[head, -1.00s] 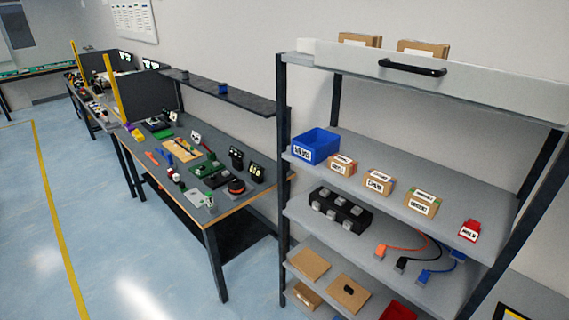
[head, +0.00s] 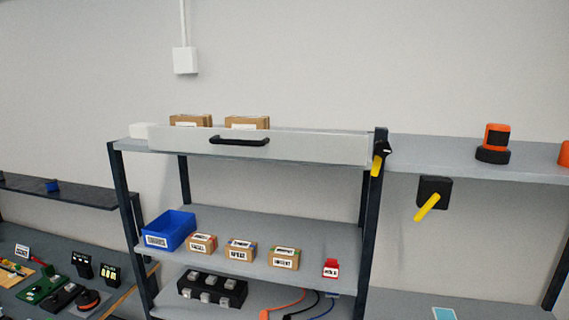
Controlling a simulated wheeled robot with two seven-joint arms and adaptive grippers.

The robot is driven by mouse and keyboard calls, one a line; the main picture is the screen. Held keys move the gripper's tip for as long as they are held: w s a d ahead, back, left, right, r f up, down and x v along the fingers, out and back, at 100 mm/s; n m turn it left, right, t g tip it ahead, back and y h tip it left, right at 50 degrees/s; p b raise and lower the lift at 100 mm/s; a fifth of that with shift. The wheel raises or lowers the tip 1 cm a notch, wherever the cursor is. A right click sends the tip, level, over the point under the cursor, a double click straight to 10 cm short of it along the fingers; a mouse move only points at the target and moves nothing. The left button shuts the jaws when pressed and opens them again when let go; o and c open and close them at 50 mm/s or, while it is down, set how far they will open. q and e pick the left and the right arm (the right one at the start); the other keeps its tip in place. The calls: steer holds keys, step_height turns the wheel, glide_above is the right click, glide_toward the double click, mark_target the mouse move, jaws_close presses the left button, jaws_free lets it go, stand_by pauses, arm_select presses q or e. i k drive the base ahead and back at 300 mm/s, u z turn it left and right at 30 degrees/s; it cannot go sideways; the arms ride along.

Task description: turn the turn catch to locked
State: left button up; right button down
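A small black catch with a yellow lever (head: 378,164) sits on the shelf's right post, at the right end of a white panel (head: 300,147) with a black bar handle (head: 239,141). Its lever points down. A second black square fitting with a yellow lever (head: 428,206) is farther right, below a grey shelf; its lever slants down to the left. I cannot tell from any label which one is the turn catch, or its locked mark. Neither gripper is in view.
The shelf unit holds a blue bin (head: 168,231), several labelled cartons (head: 240,250) and a red tagged item (head: 331,267). An orange and black device (head: 494,143) stands on the right shelf (head: 435,163). A workbench (head: 110,300) is at lower left.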

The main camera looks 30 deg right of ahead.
mark_target(382, 148)
steer(key=z, duration=1.65)
steer(key=k, duration=1.2)
steer(key=u, duration=0.9)
steer(key=i, duration=1.35)
steer(key=z, duration=0.3)
